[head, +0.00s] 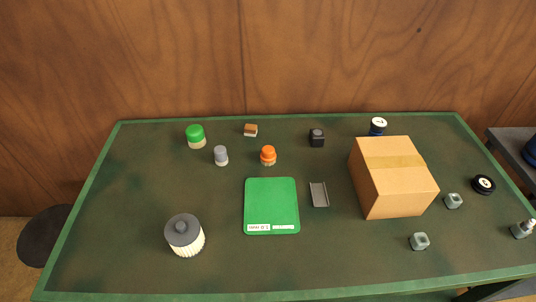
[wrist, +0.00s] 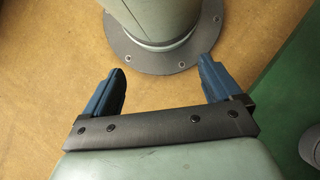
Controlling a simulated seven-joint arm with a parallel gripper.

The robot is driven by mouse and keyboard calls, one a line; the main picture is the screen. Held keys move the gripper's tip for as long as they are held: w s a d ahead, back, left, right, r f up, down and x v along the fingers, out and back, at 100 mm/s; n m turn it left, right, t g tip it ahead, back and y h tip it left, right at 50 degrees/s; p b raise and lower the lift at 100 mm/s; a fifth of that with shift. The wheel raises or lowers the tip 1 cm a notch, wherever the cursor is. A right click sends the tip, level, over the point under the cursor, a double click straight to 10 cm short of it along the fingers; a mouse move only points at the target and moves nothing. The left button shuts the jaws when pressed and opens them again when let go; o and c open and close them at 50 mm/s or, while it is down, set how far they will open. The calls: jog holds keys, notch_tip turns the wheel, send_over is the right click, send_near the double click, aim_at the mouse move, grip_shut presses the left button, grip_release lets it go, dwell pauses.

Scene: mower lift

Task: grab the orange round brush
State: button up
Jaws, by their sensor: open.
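The orange round brush (head: 268,155) stands on the green table, a little above the green mat in the head view. It has an orange knobbed top and a short pale lower part. My gripper (wrist: 163,68) shows only in the wrist view. Its two blue fingers are wide apart with nothing between them. It is over the brown floor, away from the brush, which is not in the wrist view.
A grey-topped brush (head: 220,156) and a green-topped one (head: 196,136) stand left of the orange brush. A brown block-like brush (head: 250,130) lies behind it. A green mat (head: 271,205), grey channel piece (head: 319,194) and cardboard box (head: 392,177) are nearby. A large grey-lidded brush (head: 184,235) stands front left.

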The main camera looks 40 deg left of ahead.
jog(key=shift+c, duration=0.8)
